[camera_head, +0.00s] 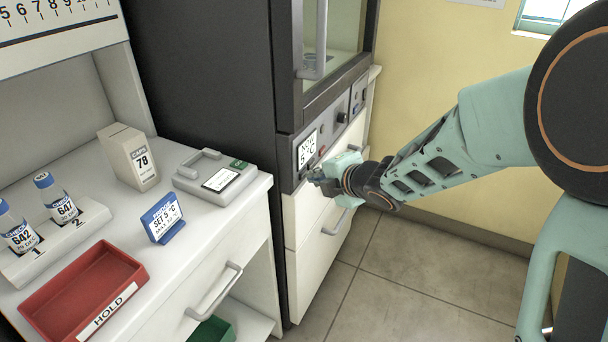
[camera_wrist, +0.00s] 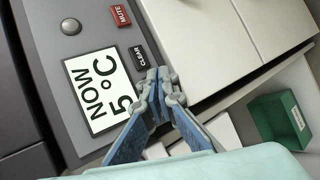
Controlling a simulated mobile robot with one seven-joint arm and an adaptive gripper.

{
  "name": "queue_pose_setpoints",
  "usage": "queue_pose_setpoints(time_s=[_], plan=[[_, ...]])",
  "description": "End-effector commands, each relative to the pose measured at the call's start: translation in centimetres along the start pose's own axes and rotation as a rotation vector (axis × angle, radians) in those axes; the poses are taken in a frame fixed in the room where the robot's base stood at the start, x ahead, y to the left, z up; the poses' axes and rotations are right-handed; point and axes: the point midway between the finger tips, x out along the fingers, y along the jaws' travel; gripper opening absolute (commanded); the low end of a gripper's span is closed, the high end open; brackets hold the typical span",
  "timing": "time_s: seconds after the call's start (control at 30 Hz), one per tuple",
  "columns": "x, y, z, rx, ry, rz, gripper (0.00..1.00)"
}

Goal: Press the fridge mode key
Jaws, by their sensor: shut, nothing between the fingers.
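The fridge control panel (camera_head: 325,126) is on the front of the dark cabinet, below the glass door. Its display (camera_wrist: 97,88) reads "NOW 5 °C" and also shows in the head view (camera_head: 307,148). In the wrist view a red MUTE key (camera_wrist: 120,15), a black CLEAR key (camera_wrist: 137,57) and a round grey button (camera_wrist: 70,26) show. I can read no mode key label. My gripper (camera_wrist: 158,73) is shut and empty, its tips close beside the CLEAR key. Whether they touch the panel I cannot tell. The head view shows my gripper (camera_head: 314,175) just below the display.
A blue card (camera_head: 163,218) reads "SET 5 °C". On the left bench are a red HOLD tray (camera_head: 85,290), labelled bottles (camera_head: 57,199), a box marked 78 (camera_head: 128,157) and a grey device (camera_head: 215,177). White drawers (camera_head: 325,232) lie below the panel. The floor to the right is clear.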

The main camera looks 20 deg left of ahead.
Motion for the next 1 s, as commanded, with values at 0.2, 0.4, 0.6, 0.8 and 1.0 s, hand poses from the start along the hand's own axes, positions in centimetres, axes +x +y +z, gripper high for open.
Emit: queue_pose_setpoints(time_s=[0.2,0.4,0.6,0.8,1.0], plan=[[0.03,0.03,-0.02,0.0,0.0,0.0,0.0],[0.19,0.12,-0.12,0.0,0.0,0.0,0.0],[0.37,0.24,-0.23,0.0,0.0,0.0,0.0],[0.54,0.37,-0.37,0.0,0.0,0.0,0.0],[0.55,0.42,-0.42,0.0,0.001,0.0,0.0]])
